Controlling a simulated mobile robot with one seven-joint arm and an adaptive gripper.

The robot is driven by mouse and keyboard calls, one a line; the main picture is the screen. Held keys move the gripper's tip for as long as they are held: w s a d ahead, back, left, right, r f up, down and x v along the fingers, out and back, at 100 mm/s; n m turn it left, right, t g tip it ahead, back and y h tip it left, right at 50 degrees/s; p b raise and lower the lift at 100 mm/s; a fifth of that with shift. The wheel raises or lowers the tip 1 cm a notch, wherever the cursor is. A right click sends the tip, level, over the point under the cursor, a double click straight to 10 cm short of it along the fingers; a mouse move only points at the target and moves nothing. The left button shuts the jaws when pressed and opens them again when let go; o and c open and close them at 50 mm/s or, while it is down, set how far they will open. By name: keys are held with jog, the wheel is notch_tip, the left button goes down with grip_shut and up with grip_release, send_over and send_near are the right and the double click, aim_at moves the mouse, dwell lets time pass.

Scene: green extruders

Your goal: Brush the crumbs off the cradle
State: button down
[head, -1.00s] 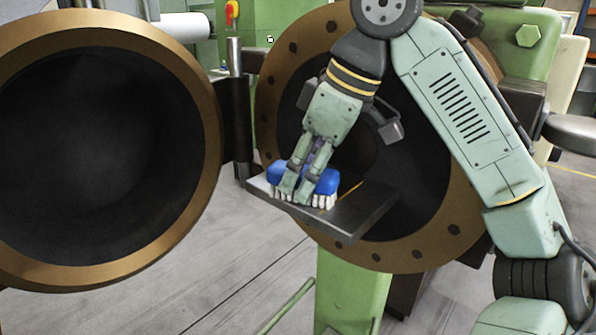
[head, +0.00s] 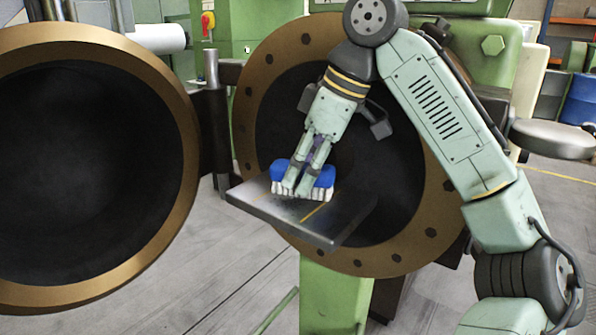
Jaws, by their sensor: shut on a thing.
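My gripper (head: 294,187) is shut on a brush with a blue back (head: 320,178) and white bristles (head: 320,193). The brush is at the far part of the cradle (head: 335,235), a flat dark metal plate that juts out from the round opening of the extruder. The bristles appear to be at the plate's surface; I cannot tell if they touch it. A pale dusty patch, perhaps crumbs, shows on the plate near the brush's left end. A yellowish line (head: 315,216) runs across the plate in front of the brush.
The extruder's bronze-rimmed opening (head: 440,215) stands behind the cradle. Its big round door (head: 187,180) hangs open at the left on a dark hinge (head: 210,135). A green pedestal (head: 335,292) is below. The space in front of the cradle is clear.

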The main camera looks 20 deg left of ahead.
jog(key=shift+d+r, duration=0.1)
jog(key=shift+r, duration=0.1)
jog(key=shift+s+a, duration=0.25)
jog(key=shift+s, duration=0.75)
jog(key=shift+s+a+f, duration=0.1)
jog(key=shift+s+a, duration=0.25)
jog(key=shift+s, duration=0.45)
jog(key=shift+s+a+f, duration=0.1)
jog(key=shift+s+a, duration=0.2)
jog(key=shift+s, duration=0.5)
jog(key=shift+s+a+f, duration=0.1)
jog(key=shift+s+a, duration=0.25)
jog(key=shift+s, duration=0.45)
jog(key=shift+w+a+r, duration=0.1)
jog(key=shift+a, duration=0.15)
jog(key=shift+w, duration=0.15)
jog(key=shift+w+d+r, duration=0.1)
jog(key=shift+w+d, duration=0.25)
jog(key=shift+w, duration=0.75)
jog(key=shift+w+d+f, duration=0.1)
jog(key=shift+w+d, duration=0.3)
jog(key=shift+w, duration=0.65)
jog(key=shift+w+d+r, duration=0.1)
jog(key=shift+w+d, duration=0.25)
jog(key=shift+w, duration=0.85)
